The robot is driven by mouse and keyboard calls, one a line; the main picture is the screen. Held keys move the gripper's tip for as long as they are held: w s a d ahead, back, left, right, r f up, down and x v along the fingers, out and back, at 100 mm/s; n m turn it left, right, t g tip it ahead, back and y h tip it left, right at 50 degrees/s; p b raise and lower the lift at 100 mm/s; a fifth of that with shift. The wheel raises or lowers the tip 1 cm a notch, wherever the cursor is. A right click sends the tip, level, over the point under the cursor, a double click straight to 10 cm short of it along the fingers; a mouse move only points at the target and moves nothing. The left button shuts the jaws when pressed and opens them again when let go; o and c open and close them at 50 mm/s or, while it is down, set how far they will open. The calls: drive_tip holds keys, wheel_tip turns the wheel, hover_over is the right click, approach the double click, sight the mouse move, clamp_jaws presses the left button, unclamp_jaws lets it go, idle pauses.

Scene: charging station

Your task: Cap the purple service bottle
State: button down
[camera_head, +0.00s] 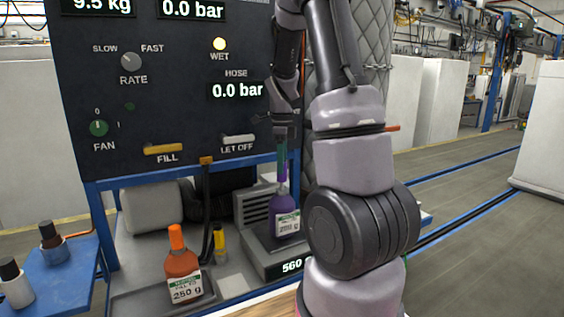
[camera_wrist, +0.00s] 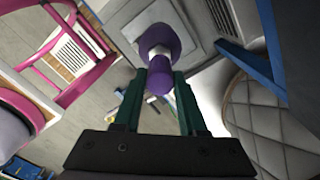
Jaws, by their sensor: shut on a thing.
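The purple service bottle (camera_head: 287,226) stands upright on the grey scale (camera_head: 262,262), with a white label on its front. My gripper (camera_head: 282,158) is above it, its green fingers pointing down. In the wrist view my gripper (camera_wrist: 159,88) is shut on a purple cap (camera_wrist: 160,77). Just beyond the cap a pale neck shows, and then the purple bottle body (camera_wrist: 160,37). The cap is roughly in line with the bottle's neck. I cannot tell whether the cap touches or sits on the neck.
An orange bottle (camera_head: 181,265) labelled 250 g and a small yellow bottle (camera_head: 219,243) stand left of the scale. A black hose (camera_head: 207,210) hangs behind them. The control panel (camera_head: 170,90) rises close behind my gripper. Two more bottles stand on a blue shelf (camera_head: 82,265) at far left.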

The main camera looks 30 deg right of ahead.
drive_tip(key=shift+f, duration=1.5)
drive_tip(key=shift+c, duration=1.9)
unclamp_jaws()
wheel_tip(320, 180, up, 11)
drive_tip(key=shift+f, duration=0.15)
drive_tip(key=shift+a, duration=0.1)
drive_tip(key=s+a+r+n+t, duration=0.2)
drive_tip(key=s+a+r+n, duration=0.2)
drive_tip(key=s+n, duration=0.2)
drive_tip(key=s+a+r+n+t+y, duration=0.1)
drive_tip(key=s+a+r+n+t, duration=0.1)
drive_tip(key=s+a+r+n, duration=0.2)
drive_tip(key=s+a+r+n+t+y, duration=0.1)
drive_tip(key=s+a+r+n+t, duration=0.2)
drive_tip(key=s+n, duration=0.6)
drive_tip(key=a+r+n, duration=0.1)
drive_tip(key=a+n, duration=0.1)
drive_tip(key=shift+s+a+r+n, duration=0.15)
drive_tip(key=shift+s+n, duration=0.1)
drive_tip(key=shift+n, duration=0.15)
